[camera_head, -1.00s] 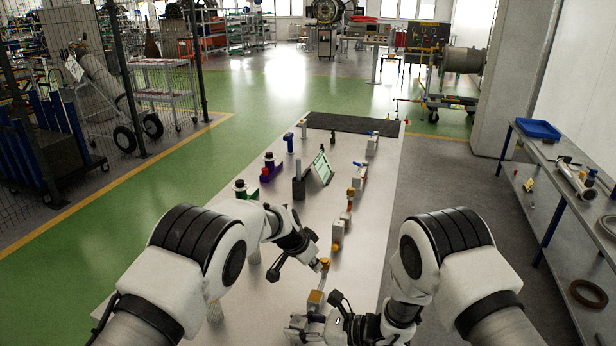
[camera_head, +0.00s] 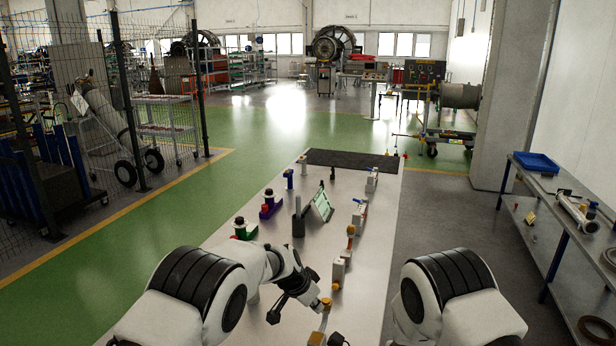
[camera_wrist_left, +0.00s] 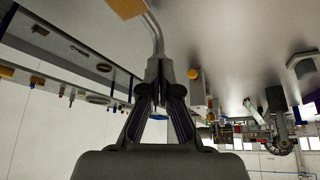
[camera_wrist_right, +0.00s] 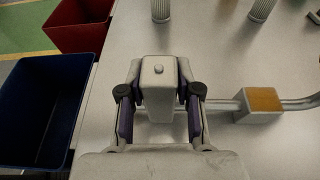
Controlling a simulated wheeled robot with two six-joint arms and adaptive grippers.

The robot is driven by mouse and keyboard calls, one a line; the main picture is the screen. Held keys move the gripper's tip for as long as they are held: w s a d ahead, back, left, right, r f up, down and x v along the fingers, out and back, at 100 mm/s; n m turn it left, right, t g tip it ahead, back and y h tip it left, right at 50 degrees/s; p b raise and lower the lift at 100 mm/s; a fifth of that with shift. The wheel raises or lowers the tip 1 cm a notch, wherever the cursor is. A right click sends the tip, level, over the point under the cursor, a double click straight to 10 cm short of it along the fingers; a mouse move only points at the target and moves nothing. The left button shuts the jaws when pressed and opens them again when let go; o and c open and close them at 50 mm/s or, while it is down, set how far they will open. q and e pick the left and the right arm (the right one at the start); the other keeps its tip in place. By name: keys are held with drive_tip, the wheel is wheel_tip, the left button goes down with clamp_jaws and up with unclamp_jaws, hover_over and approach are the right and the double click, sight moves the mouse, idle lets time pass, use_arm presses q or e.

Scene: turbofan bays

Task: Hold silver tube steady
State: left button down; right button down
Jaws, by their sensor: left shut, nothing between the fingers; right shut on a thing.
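The silver tube (camera_wrist_left: 155,38) runs from an orange-topped block (camera_wrist_left: 127,7) to the tips of my left gripper (camera_wrist_left: 158,88) in the left wrist view. The left gripper is shut at the tube, but I cannot make out any grip on it. In the right wrist view, my right gripper (camera_wrist_right: 158,72) is shut on a grey block (camera_wrist_right: 158,104) with a small round knob. The tube (camera_wrist_right: 222,106) leaves this block to the right, towards the orange-topped block (camera_wrist_right: 262,102). In the head view the tube (camera_head: 323,322) shows near the bottom edge; the right gripper is out of that view.
A tablet on a stand (camera_head: 321,204), a purple fixture (camera_head: 270,206) and a green fixture (camera_head: 244,229) stand further up the table. A blue bin (camera_wrist_right: 36,110) and a red bin (camera_wrist_right: 80,24) lie left of the right gripper. A side bench (camera_head: 560,190) stands at right.

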drive_tip(key=shift+s+f, duration=0.1)
drive_tip(key=shift+s, duration=0.05)
use_arm(q)
wheel_tip(320, 180, up, 6)
drive_tip(key=shift+s+a, duration=0.2)
use_arm(e)
drive_tip(key=c, duration=0.7)
unclamp_jaws()
